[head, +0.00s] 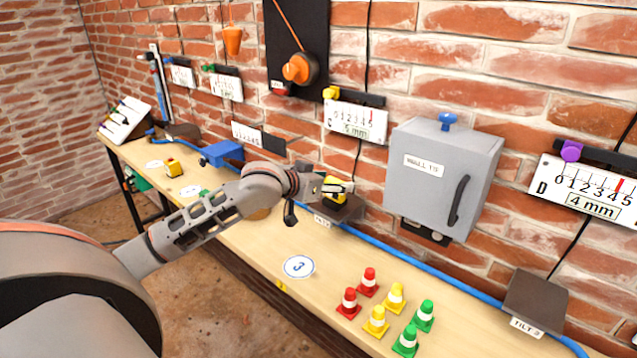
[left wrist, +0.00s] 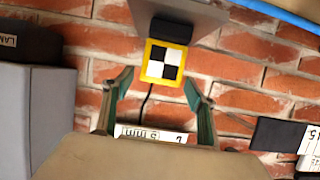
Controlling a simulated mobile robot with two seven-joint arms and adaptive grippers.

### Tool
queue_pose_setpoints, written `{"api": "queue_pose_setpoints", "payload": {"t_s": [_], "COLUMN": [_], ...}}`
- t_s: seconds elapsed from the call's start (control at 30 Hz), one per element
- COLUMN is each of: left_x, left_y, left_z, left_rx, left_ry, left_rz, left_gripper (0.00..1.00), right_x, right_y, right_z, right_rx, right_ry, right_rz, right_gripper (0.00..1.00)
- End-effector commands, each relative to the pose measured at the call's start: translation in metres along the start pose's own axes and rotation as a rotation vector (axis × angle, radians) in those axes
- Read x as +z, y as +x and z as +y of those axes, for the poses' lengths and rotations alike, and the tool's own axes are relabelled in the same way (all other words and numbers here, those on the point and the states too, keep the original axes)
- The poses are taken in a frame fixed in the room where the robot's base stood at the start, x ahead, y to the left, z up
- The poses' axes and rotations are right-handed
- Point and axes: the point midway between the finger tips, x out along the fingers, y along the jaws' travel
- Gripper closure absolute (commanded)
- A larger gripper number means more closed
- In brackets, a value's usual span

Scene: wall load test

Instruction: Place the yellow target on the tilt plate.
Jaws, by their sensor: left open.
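The yellow target (left wrist: 168,62) has a black-and-white checker face, seen in the left wrist view, and also shows in the head view (head: 333,188). It is at a grey-brown plate (head: 345,212) with a label on its front, partly hidden by my gripper. In the left wrist view the plate (left wrist: 205,14) is at the top edge, with a black block between it and the checker face. My left gripper (left wrist: 160,95) is open, its fingers apart on both sides of the target with gaps. My right gripper is not in view.
Red, yellow and green cones (head: 376,318) stand on the bench front. A grey wall cabinet (head: 440,175) stands out right of my gripper. A blue cable (head: 420,265) runs along the bench's back. A white disc marked 3 (head: 298,267) has clear bench around it.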

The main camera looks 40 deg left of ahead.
Motion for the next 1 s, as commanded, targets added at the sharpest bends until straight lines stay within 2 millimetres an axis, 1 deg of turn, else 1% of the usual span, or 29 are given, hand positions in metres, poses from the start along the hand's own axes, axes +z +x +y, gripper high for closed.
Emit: {"api": "queue_pose_setpoints", "payload": {"t_s": [0.1, 0.3, 0.4, 0.5, 0.73, 1.0], "left_x": [0.001, 0.002, 0.002, 0.002, 0.001, 0.0], "left_y": [-0.023, -0.06, -0.077, -0.088, -0.104, -0.107], "left_z": [0.001, 0.0, 0.001, 0.0, 0.0, 0.001], "left_rx": [0.001, 0.0, 0.001, 0.0, 0.0, 0.001], "left_ry": [0.007, 0.005, 0.005, 0.003, 0.003, 0.002], "left_rz": [-0.001, -0.002, -0.002, -0.003, -0.001, 0.0], "left_gripper": [0.43, 0.43, 0.43, 0.43, 0.43, 0.43], "right_x": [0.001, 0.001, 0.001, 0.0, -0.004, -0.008], "right_y": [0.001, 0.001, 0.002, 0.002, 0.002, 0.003], "right_z": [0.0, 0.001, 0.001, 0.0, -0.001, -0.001], "right_rx": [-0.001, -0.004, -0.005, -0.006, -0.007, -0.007], "right_ry": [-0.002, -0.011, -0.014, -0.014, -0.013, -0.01], "right_rz": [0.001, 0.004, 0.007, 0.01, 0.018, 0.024], "right_gripper": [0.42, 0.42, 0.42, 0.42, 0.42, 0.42]}}
